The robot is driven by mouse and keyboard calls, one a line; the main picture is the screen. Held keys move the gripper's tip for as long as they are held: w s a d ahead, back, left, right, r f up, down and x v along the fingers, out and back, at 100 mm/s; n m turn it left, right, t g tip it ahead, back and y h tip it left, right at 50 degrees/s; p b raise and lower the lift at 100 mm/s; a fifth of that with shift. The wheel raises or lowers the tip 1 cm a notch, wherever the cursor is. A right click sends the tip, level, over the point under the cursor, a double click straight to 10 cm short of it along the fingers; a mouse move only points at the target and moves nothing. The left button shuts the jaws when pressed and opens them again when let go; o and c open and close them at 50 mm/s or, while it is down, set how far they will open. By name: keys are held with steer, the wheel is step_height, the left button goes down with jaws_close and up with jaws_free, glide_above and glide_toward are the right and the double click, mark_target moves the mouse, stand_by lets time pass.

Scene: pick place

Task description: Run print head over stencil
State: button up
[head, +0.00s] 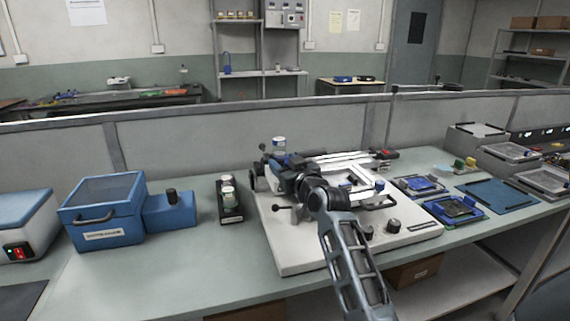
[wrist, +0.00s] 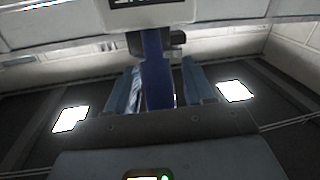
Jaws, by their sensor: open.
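The stencil printer has a pale base (head: 310,262) on the bench, with a white frame (head: 350,160) and rails on top. My gripper (head: 280,165) is at the left side of this frame, with the arm reaching in from the front. In the wrist view, its two fingers stand apart on either side of a blue upright bar (wrist: 154,62), which hangs from a pale block (wrist: 150,12) above. The bar looks like the print head's handle. Small gaps show beside it; contact cannot be told. The stencil surface is mostly hidden by the arm and frame.
A blue box with a handle (head: 100,212) and a rack of jars (head: 230,200) stand left of the printer. Blue trays with boards (head: 453,209) and a blue mat (head: 497,195) lie to the right. A low partition (head: 230,140) runs behind the bench.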

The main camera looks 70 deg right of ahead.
jaws_close()
stand_by(0.3)
stand_by(0.3)
